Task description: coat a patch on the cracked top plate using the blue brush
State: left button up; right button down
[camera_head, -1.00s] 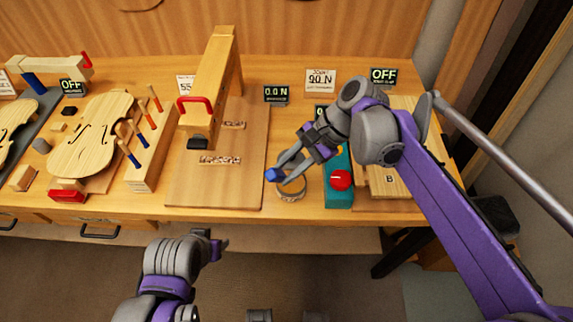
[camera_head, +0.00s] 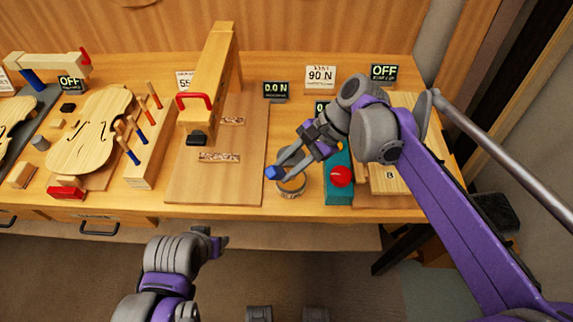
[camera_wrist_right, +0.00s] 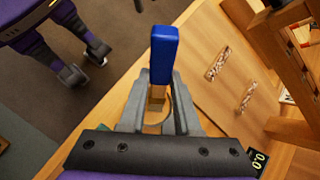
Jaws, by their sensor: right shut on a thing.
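My right gripper (camera_head: 283,166) is shut on the blue brush (camera_head: 273,172), over a small round pot (camera_head: 291,190) near the bench's front edge. In the right wrist view the brush's blue handle (camera_wrist_right: 164,52) sticks up between the fingers, with a wooden part below. The pot's rim (camera_wrist_right: 168,108) shows behind it; the bristles are hidden, so I cannot tell if they touch the contents. A pale violin plate with f-holes (camera_head: 92,140) lies at the left; I cannot make out a crack. My left gripper (camera_head: 217,242) is in front of the bench, its fingers unclear.
A teal block with a red knob (camera_head: 341,177) stands right beside the pot. A wooden press with a red handle (camera_head: 212,75) stands over a board (camera_head: 240,185). A rack of upright tools (camera_head: 147,160) lies between press and plate. A board marked B (camera_head: 385,187) is partly behind my arm.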

jog(key=shift+f, duration=0.45)
dwell(1.1)
jog(key=shift+r, duration=0.1)
jog(key=shift+r+p, duration=2.15)
jog(key=shift+r, duration=1.35)
jog(key=shift+f, duration=0.1)
